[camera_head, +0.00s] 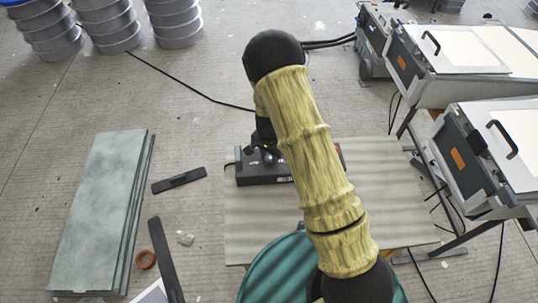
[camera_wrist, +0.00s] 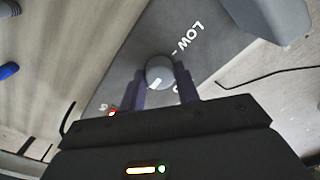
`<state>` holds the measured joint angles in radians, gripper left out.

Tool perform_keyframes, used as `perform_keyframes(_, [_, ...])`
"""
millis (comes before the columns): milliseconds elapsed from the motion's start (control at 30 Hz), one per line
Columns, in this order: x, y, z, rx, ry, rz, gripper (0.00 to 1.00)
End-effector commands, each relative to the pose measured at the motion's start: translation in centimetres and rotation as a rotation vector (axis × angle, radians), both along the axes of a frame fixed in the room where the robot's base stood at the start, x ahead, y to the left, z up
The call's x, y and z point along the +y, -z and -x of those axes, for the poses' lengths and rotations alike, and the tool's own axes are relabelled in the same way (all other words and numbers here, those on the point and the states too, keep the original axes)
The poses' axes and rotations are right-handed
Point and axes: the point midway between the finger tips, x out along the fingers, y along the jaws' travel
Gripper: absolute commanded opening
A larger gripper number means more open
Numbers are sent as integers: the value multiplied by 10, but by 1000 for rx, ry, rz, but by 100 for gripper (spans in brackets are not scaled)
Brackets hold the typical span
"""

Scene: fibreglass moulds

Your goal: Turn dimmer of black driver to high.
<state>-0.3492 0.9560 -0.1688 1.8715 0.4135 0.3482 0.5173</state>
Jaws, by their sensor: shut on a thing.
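The black driver (camera_head: 262,180) is a dark box lying on a pale board, partly hidden by my arm. In the wrist view its dark face (camera_wrist: 213,20) carries a round grey dimmer knob (camera_wrist: 160,68) with a white pointer mark. The mark points to the lower left, away from the word LOW at the upper right. Other lettering is mostly hidden by my gripper. My gripper (camera_wrist: 160,80) is shut on the knob, one purple finger on each side. In the head view my gripper (camera_head: 265,140) is over the driver.
The pale board (camera_head: 375,185) has bare room to the right. Metal drums (camera_head: 110,25) stand at the back left. White-topped machines (camera_head: 490,150) stand at right. Cables cross the floor.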

Motion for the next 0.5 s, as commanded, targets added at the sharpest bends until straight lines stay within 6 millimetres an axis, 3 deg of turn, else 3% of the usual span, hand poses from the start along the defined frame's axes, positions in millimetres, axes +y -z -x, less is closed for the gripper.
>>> perform_keyframes(500, [1, 0, 0, -1, 54, -1, 9])
